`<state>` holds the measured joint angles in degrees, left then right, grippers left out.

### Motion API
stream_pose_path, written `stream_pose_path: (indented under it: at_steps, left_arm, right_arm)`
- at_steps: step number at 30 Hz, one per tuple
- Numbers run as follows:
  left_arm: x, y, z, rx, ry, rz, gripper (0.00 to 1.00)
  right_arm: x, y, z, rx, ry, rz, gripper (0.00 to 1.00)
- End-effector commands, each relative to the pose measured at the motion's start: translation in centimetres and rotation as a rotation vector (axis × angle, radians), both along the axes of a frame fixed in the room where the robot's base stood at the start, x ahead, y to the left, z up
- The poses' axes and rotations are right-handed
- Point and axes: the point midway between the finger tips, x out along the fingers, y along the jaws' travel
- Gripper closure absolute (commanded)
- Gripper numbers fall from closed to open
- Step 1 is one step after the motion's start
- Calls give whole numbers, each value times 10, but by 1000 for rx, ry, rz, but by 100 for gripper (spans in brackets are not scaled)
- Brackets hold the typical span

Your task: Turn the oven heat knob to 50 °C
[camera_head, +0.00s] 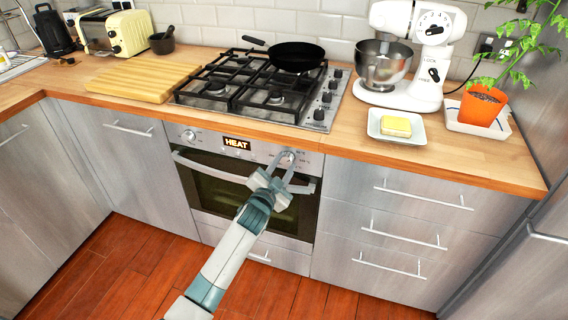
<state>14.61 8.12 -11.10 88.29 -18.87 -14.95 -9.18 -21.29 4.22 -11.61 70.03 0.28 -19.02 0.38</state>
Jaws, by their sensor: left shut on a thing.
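The oven (232,187) is set under the counter, with a dark glass door and a bar handle. Its display (237,143) reads HEAT. My left gripper (284,162) reaches the right end of the oven's control panel and is shut on the heat knob (287,156). The gripper's fingers partly cover the knob, and its exact setting is too small to read. A second knob (188,136) is at the left end of the panel. My right gripper is not in view.
The oven handle (185,158) runs just below the panel, close to my left gripper. Above are the gas hob (214,88) with a black pan (296,56), a stand mixer (424,60) and a dish with a yellow block (396,127). The floor in front is clear.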

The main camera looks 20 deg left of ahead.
Motion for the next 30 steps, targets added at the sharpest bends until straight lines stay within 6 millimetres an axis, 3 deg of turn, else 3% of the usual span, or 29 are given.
stream_pose_path:
  at_steps: [12, 13, 15, 30]
  left_arm:
    - [0, 0, 0, 10, -1, -1, 90]
    - [0, 0, 0, 10, -1, -1, 63]
    - [0, 0, 0, 10, -1, -1, 49]
    - [-8, 0, 0, 9, -1, 0, 49]
  right_arm:
    - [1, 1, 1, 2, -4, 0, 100]
    - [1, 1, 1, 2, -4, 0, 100]
    - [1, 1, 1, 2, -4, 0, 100]
    - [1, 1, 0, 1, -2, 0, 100]
